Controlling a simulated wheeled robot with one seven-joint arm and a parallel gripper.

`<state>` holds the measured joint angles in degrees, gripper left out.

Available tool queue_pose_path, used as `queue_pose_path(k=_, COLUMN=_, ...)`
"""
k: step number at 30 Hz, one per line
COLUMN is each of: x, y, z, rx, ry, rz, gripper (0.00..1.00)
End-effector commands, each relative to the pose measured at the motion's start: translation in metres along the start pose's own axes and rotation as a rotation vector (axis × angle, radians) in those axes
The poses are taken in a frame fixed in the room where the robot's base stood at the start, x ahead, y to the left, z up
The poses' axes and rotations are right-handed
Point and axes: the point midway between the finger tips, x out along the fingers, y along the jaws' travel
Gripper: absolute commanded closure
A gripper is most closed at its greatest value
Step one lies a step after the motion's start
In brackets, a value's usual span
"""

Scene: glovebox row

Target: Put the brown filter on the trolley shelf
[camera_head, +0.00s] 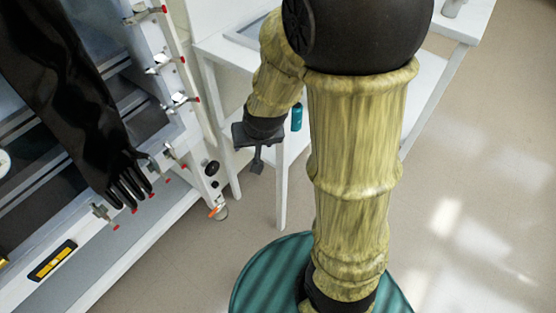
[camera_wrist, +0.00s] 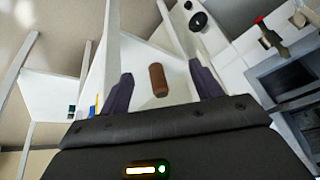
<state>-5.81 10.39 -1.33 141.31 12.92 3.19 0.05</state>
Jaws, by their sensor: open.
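The brown filter (camera_wrist: 158,80), a short cylinder, shows in the wrist view on a white surface, between and beyond my fingertips. I cannot make it out in the head view. My gripper (camera_wrist: 164,87) is open and empty, with one dark finger on each side of the filter in the picture. In the head view my gripper (camera_head: 257,158) points down beside a white stand with legs (camera_head: 281,190). A white shelf surface (camera_head: 424,85) shows behind my arm; I cannot tell whether it is the trolley shelf.
A teal cylinder (camera_head: 297,117) stands just right of my gripper in the head view. At left is a glovebox with a black glove (camera_head: 75,100) and a ledge carrying a yellow-and-black level (camera_head: 52,260). Floor at right (camera_head: 480,200) is clear.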

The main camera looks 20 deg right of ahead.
Motion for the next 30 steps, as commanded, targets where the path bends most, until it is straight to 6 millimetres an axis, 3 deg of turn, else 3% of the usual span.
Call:
queue_pose_path(k=1, x=-0.016, y=0.011, z=0.015, rx=-0.033, ry=-0.043, rz=0.008, gripper=0.35)
queue_pose_path(k=4, x=-0.038, y=0.028, z=0.045, rx=-0.100, ry=-0.134, rz=0.032, gripper=0.35)
queue_pose_path(k=9, x=-0.053, y=0.041, z=0.067, rx=-0.149, ry=-0.203, rz=0.059, gripper=0.35)
queue_pose_path(k=20, x=-0.059, y=0.040, z=0.064, rx=-0.149, ry=-0.204, rz=0.058, gripper=0.35)
queue_pose_path(k=30, x=-0.127, y=0.032, z=0.033, rx=-0.149, ry=-0.203, rz=0.058, gripper=0.35)
